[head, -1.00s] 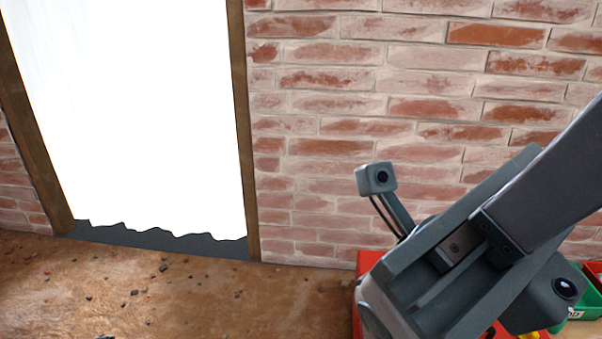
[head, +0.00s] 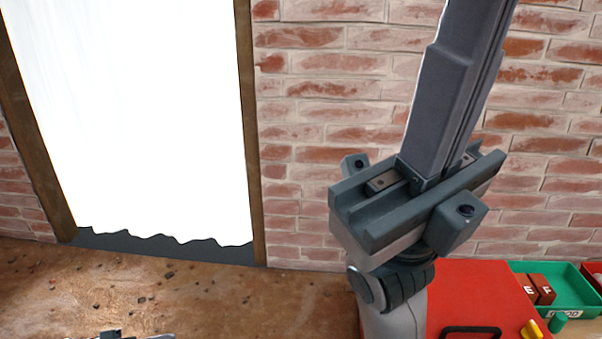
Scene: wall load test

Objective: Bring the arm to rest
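My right arm (head: 392,310) rises from the bottom edge, right of the middle. Its gripper (head: 467,50) points up in front of the brick wall, with the two long grey fingers lying close together along a thin seam. No object shows between them, but the fingertips are cut off by the top edge. A small dark grey part (head: 122,335) shows at the bottom edge on the left. It may be my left gripper, but too little shows to tell its state.
A red surface (head: 470,285) with a black handle stands at the lower right. Beside it are a green bin (head: 580,290) holding red blocks lettered E and F, and a yellow piece (head: 531,329). A bright doorway (head: 130,120) opens at left. Debris dots the brown floor (head: 220,300).

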